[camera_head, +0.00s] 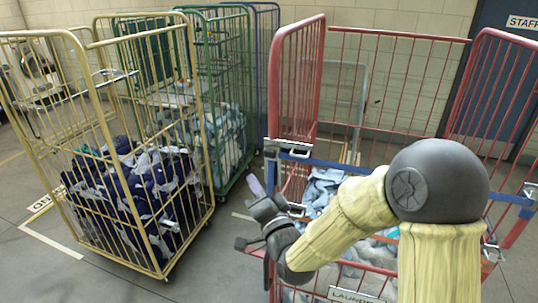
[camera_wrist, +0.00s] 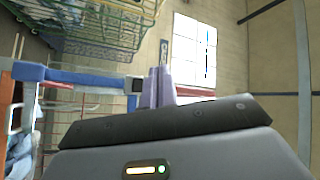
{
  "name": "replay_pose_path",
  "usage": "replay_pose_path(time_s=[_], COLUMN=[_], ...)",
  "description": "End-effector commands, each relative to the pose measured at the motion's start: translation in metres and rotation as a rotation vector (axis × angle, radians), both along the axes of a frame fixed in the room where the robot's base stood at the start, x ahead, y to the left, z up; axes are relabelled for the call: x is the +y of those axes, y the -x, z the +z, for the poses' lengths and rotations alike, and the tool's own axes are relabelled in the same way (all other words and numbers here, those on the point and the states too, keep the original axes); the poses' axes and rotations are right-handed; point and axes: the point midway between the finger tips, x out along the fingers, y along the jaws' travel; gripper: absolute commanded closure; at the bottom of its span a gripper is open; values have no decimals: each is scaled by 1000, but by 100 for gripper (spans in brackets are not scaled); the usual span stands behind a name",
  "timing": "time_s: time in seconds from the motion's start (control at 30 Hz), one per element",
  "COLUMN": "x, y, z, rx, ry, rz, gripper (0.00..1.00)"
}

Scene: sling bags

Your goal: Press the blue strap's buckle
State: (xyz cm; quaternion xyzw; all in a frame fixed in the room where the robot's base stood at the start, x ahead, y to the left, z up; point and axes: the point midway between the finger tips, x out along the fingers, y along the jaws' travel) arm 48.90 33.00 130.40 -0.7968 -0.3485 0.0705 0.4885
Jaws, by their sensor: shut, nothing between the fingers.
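The blue strap (camera_head: 340,163) runs across the front of the red cage (camera_head: 296,80), and my arm hides part of it. A grey metal buckle (camera_head: 289,152) sits at its left end by the cage's corner post. In the wrist view the blue strap (camera_wrist: 75,77) ends at a small dark piece (camera_wrist: 133,85), which looks like the buckle, just left of my fingertips. My gripper (camera_head: 256,187) is at the cage's left front corner, below the buckle in the head view. Its pale purple fingers (camera_wrist: 158,87) are together and empty. I cannot tell whether they touch the buckle.
The red cage holds pale blue laundry (camera_head: 322,187). A second metal fitting (camera_head: 297,210) is lower on its corner. A yellow cage (camera_head: 205,120) with dark blue and white cloth (camera_head: 125,195) stands left, a green cage (camera_head: 247,100) behind it. Grey floor (camera_head: 215,262) is clear between the cages.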

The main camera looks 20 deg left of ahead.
Motion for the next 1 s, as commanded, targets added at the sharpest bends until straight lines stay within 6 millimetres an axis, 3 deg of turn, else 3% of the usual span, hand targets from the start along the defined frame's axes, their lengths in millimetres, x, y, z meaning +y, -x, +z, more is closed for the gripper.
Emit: replay_pose_path(time_s=[0.27, 0.8, 1.0], x=[-2, -7, -8], y=[-12, -75, -87], z=[2, -1, -1], rx=[1, -2, 0], ry=[2, 2, 4], rz=[-3, -3, -2], gripper=[100, 100, 100])
